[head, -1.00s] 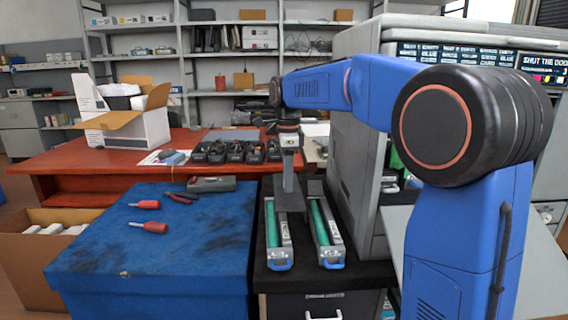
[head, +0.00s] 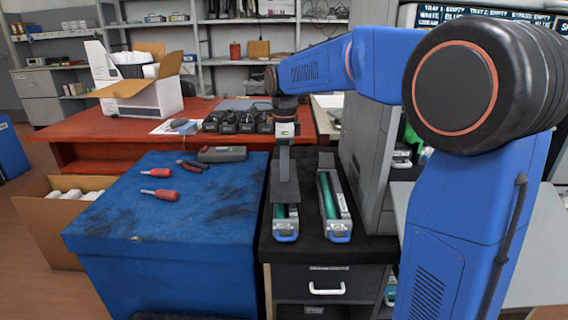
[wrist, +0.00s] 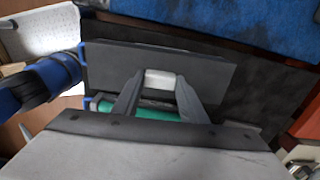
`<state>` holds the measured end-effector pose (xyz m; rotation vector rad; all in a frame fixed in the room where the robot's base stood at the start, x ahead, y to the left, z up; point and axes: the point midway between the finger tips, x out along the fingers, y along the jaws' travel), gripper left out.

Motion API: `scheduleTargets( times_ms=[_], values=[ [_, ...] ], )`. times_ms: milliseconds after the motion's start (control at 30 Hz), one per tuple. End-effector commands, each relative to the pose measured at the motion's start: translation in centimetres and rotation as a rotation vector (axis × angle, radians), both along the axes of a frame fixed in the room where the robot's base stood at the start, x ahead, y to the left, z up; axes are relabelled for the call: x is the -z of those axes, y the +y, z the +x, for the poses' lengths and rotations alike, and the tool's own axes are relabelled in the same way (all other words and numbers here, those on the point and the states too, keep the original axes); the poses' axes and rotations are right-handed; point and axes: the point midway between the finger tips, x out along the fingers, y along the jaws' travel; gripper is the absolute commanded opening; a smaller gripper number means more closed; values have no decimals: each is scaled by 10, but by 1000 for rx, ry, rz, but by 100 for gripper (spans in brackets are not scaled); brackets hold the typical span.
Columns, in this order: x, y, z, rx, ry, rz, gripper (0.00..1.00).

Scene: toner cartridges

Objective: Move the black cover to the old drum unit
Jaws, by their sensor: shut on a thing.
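My gripper (head: 285,165) is shut on the black cover (head: 285,190), a flat dark plate held level over the left of two drum units. In the wrist view the fingers (wrist: 158,92) close on a pale raised part in the middle of the cover (wrist: 215,68). The left drum unit (head: 286,228) is mostly hidden under the cover; its blue front handle and some green show. The green also shows below the cover in the wrist view (wrist: 145,112). The right drum unit (head: 336,210) lies uncovered with its green roller visible. I cannot tell which unit is old, or whether the cover touches the left one.
Both units lie on a black-topped cabinet (head: 310,249). A grey printer (head: 370,150) stands close on the right. A blue table (head: 180,225) with red-handled screwdrivers (head: 160,194) and pliers is on the left. A red desk (head: 110,135) with several black cartridges stands behind.

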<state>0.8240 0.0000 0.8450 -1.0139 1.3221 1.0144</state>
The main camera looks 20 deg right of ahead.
Motion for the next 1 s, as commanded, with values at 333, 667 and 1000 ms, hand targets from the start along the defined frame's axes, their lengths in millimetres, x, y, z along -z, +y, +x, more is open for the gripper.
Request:
scheduleTargets(
  times_ms=[333,667,1000],
  values=[
    [-1,0,0,0,0,0,16],
    [3,0,0,0,0,0,16],
    [14,0,0,0,1,0,16]
  ],
)
